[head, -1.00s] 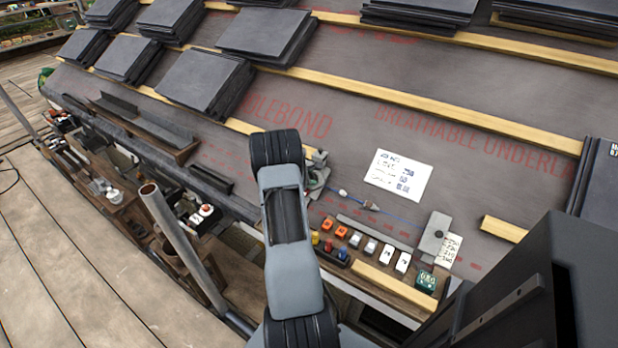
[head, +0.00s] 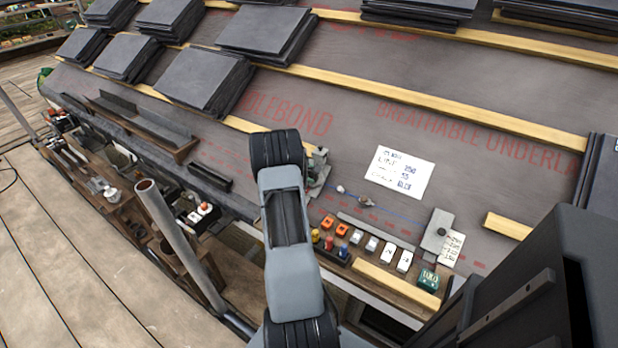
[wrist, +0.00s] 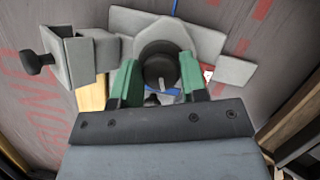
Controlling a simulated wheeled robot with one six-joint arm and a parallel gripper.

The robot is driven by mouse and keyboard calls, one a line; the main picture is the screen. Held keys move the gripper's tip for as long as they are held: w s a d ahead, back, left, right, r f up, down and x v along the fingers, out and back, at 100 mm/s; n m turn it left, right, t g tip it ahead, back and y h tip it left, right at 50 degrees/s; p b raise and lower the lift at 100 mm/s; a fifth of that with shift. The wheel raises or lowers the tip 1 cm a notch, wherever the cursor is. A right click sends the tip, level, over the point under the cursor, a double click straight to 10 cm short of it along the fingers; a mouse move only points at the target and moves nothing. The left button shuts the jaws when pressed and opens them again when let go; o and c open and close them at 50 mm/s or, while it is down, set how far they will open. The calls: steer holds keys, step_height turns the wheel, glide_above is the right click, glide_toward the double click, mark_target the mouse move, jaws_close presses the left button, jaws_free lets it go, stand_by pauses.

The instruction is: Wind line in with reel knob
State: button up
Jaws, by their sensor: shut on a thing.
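In the wrist view my gripper (wrist: 159,75) has its two green fingers on either side of a round black knob (wrist: 160,69), shut on it. The knob sits in front of a grey ring-shaped reel (wrist: 154,43) on a flat grey mount. In the head view my arm hides most of the reel, and only a grey edge (head: 318,163) shows to the right of it. A thin blue line (head: 400,216) runs from there to the right across the underlay. A small white piece (head: 341,189) and a brownish piece (head: 366,201) lie along it.
A grey clamp with a black screw knob (wrist: 38,63) stands left of the reel. A grey plate block (head: 437,232) is at the line's right end. Small coloured items and a handwritten sheet (head: 400,173) lie nearby. Slate stacks (head: 204,79) and battens cover the slope above.

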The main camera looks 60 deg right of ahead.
steer(key=m+y+b, duration=0.1)
steer(key=m, duration=0.2)
steer(key=m+b, duration=0.1)
steer(key=m, duration=0.1)
steer(key=shift+m+y, duration=0.4)
steer(key=m+y, duration=0.1)
steer(key=m, duration=0.1)
steer(key=m+b, duration=0.1)
steer(key=m, duration=0.2)
steer(key=shift+t+y, duration=0.3)
steer(key=shift+y, duration=0.1)
steer(key=m+t+y+b, duration=0.1)
steer(key=m, duration=0.4)
steer(key=m+t+b, duration=0.1)
steer(key=m+t, duration=0.1)
steer(key=m, duration=0.2)
steer(key=shift+m, duration=0.6)
steer(key=o, duration=0.9)
steer(key=p+v, duration=0.3)
steer(key=v, duration=1.1)
steer(key=shift+d, duration=0.3)
